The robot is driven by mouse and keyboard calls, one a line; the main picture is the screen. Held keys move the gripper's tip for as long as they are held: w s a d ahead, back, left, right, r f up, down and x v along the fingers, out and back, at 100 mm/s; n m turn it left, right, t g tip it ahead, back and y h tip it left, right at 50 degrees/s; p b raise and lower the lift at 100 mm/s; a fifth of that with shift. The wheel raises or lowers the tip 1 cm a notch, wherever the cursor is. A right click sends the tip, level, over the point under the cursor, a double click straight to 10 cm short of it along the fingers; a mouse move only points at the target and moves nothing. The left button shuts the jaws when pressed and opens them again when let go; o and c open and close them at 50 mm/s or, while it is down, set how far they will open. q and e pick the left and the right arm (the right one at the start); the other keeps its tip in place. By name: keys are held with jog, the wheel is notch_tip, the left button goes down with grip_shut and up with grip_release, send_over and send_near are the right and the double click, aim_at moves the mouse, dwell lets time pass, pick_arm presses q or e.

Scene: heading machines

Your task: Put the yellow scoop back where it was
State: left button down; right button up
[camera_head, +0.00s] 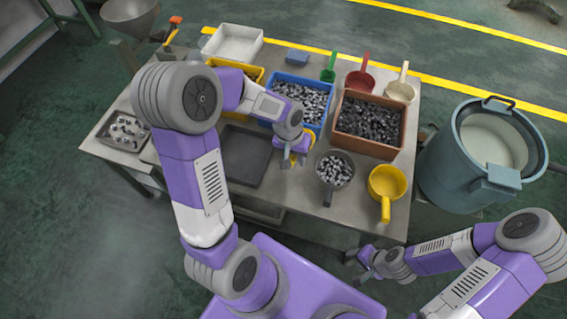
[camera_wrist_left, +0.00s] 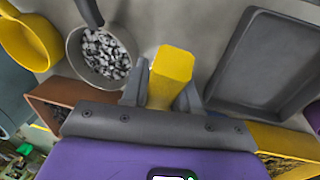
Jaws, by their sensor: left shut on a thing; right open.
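A yellow scoop (camera_head: 386,182) rests at the right front of the table, its handle toward me. It also shows at the upper left of the left wrist view (camera_wrist_left: 28,40). My left gripper (camera_head: 297,150) is over the middle of the table, left of the scoop and apart from it. It is shut on a yellow block-like thing (camera_wrist_left: 171,72), seen between its fingers in the wrist view; its full shape is partly hidden. My right gripper (camera_head: 368,262) is open and empty, low in front of the table's near edge.
A grey scoop (camera_head: 335,169) with metal pieces is beside the yellow scoop. Blue (camera_head: 325,91) and brown (camera_head: 400,144) bins of parts stand behind. Green (camera_head: 328,72), red (camera_head: 361,80) and cream (camera_head: 401,91) scoops are at the back. A dark tray (camera_head: 245,155) lies left.

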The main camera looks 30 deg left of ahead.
pick_arm(q)
jog(key=shift+n, duration=0.6)
jog(key=f, duration=0.2)
jog(key=a+f+b, duration=0.1)
jog(key=f, duration=0.1)
jog(key=s+f+b, duration=0.1)
jog(key=f, duration=0.1)
jog(key=shift+a, duration=0.25)
jog(key=shift+f+b, duration=0.6)
jog(key=shift+f, duration=1.5)
jog(key=shift+f, duration=0.15)
jog(key=c, duration=0.8)
grip_release()
jog(key=shift+c, duration=0.2)
